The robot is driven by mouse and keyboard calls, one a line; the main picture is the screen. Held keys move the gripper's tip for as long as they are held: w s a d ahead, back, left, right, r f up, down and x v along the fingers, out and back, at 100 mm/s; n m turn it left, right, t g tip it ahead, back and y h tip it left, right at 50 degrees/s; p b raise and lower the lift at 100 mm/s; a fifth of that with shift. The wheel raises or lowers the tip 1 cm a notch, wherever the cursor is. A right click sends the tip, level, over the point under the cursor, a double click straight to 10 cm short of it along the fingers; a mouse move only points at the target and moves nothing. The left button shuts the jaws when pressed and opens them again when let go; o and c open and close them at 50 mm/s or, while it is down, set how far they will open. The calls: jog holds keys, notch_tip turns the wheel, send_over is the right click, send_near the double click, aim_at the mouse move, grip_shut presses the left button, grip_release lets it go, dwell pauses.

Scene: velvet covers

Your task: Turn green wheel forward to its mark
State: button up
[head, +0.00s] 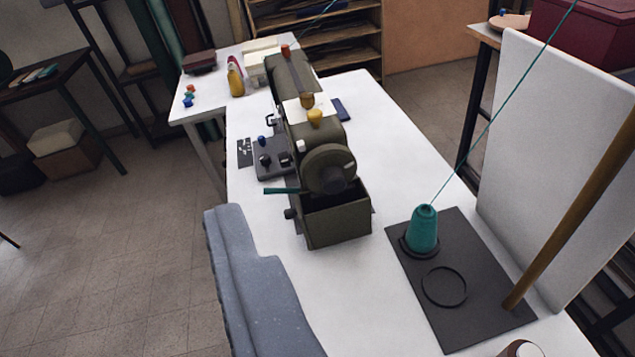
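The olive-green wheel (328,166) is the round handwheel on the near end of the sewing machine (292,85). It has a dark hub in its middle. The machine stands on a white table (385,150) with an open olive box-shaped base (338,228) under the wheel. A teal lever (281,190) sticks out to the left, below the wheel.
A teal thread cone (423,230) stands on a dark plate (480,290) at the right, its thread running up and right. A brown post (575,220) rises from the plate before a white panel (550,150). Blue-grey cloth (250,285) lies at the front left. Table between machine and plate is clear.

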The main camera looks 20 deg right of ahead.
jog(key=w+d+f+m+h+b, duration=0.1)
jog(key=w+d+f+m, duration=0.1)
jog(key=w+d+f, duration=0.55)
jog(key=w+d+f+m+h+b, duration=0.15)
jog(key=w+f, duration=0.35)
jog(key=f, duration=0.5)
jog(key=m+t+h+b, duration=0.1)
jog(key=m+h, duration=0.1)
jog(key=m, duration=0.1)
send_near(337, 187)
jog(key=shift+m, duration=0.25)
jog(key=shift+b+x, duration=1.2)
jog(key=shift+x, duration=2.4)
jog(key=shift+w+d+f, duration=0.1)
jog(key=shift+w+d, duration=0.15)
jog(key=shift+w, duration=0.3)
jog(key=shift+w+d, duration=0.15)
jog(key=shift+w, duration=0.55)
